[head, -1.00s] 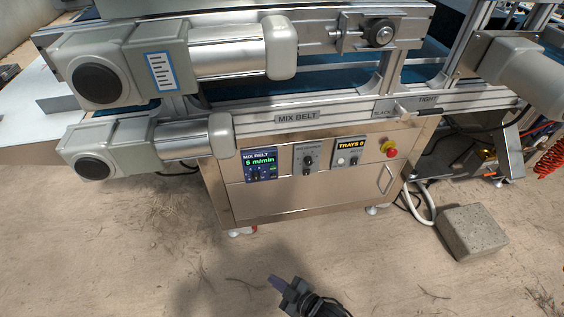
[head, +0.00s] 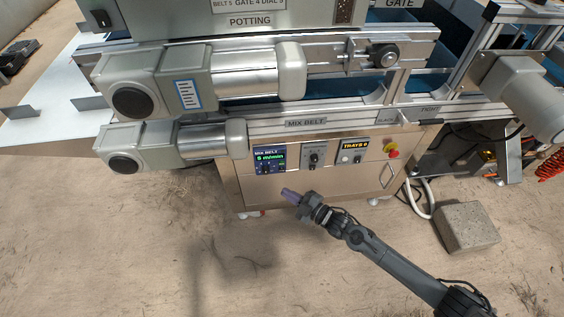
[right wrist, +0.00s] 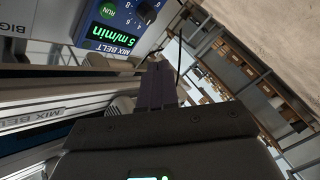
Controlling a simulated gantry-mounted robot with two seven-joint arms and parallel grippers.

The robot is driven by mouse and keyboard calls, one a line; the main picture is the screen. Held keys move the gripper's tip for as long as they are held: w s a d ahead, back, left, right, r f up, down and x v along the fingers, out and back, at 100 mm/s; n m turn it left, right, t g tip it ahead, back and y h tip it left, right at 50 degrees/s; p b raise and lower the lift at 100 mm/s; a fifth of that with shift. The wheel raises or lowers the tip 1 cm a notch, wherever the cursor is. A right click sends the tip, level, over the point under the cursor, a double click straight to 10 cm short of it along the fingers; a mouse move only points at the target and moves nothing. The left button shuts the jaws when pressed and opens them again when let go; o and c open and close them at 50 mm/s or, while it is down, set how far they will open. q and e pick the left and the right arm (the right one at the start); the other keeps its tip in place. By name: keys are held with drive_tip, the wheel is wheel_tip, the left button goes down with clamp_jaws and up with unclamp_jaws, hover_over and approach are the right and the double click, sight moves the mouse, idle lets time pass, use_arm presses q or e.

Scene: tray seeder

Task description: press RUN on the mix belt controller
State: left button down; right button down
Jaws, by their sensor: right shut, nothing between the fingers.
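The mix belt controller (head: 269,161) is a blue box with a lit green readout on the cabinet front. In the right wrist view the fingertips (right wrist: 157,72) look apart from the button. My left gripper is not in view.
A motor (head: 170,145) juts out at the upper left. A concrete block (head: 467,227) lies on the floor at right.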

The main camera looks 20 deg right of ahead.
sight(282, 163)
idle(0.4)
drive_tip(key=w+d+b, duration=0.2)
drive_tip(key=w+b, duration=0.5)
drive_tip(key=w, duration=0.1)
drive_tip(key=shift+w, duration=0.3)
idle(0.7)
idle(0.6)
idle(0.6)
drive_tip(key=shift+w, duration=0.2)
